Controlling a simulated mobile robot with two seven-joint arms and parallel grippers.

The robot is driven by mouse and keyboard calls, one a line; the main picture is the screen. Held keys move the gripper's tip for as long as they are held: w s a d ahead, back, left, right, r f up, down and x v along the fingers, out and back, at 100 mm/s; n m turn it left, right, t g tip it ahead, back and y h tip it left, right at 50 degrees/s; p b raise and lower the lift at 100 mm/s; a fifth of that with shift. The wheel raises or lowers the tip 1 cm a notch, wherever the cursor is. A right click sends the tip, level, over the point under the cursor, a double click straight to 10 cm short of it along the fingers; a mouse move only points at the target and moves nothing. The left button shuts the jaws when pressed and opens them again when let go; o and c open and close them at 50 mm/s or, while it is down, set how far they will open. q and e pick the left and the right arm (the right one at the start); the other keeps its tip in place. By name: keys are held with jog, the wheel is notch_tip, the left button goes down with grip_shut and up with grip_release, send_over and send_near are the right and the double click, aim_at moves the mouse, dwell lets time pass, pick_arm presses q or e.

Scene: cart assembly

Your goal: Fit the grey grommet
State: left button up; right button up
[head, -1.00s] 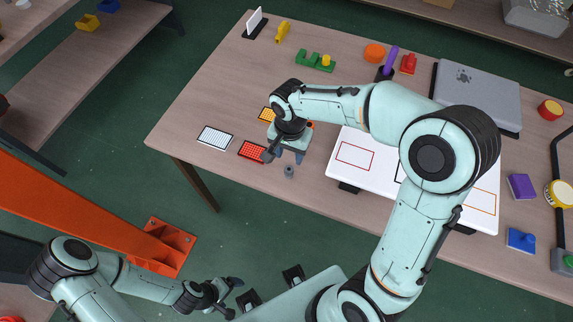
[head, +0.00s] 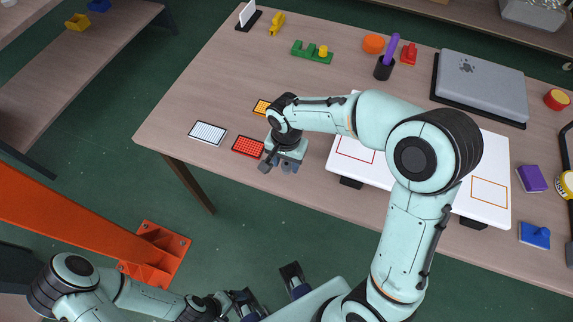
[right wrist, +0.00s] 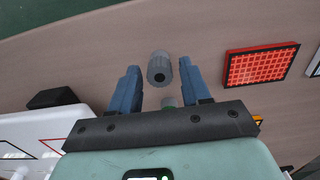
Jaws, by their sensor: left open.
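The grey grommet (right wrist: 159,68), a small cylinder with a dark hole in its end, shows in the right wrist view between the tips of my right gripper (right wrist: 159,80). The blue fingers are spread, with a gap on each side of the grommet. In the head view my right gripper (head: 283,166) is low near the table's front edge, and its fingers largely hide the grommet. A small grey-green piece (right wrist: 169,104) shows between the fingers, nearer the palm; I cannot tell what it is. My left gripper (head: 233,302) is open and empty, away from the table at the bottom.
A red grid tray (head: 248,146), a white one (head: 208,132) and a yellow one (head: 261,107) lie beside my right gripper. A white board with outlined rectangles (head: 488,205) is to the right, partly behind my arm.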

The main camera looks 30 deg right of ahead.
aim_at(286, 164)
grip_shut()
jog(key=shift+r+p, duration=1.45)
jog(key=shift+r, duration=0.7)
jog(key=shift+f, duration=0.1)
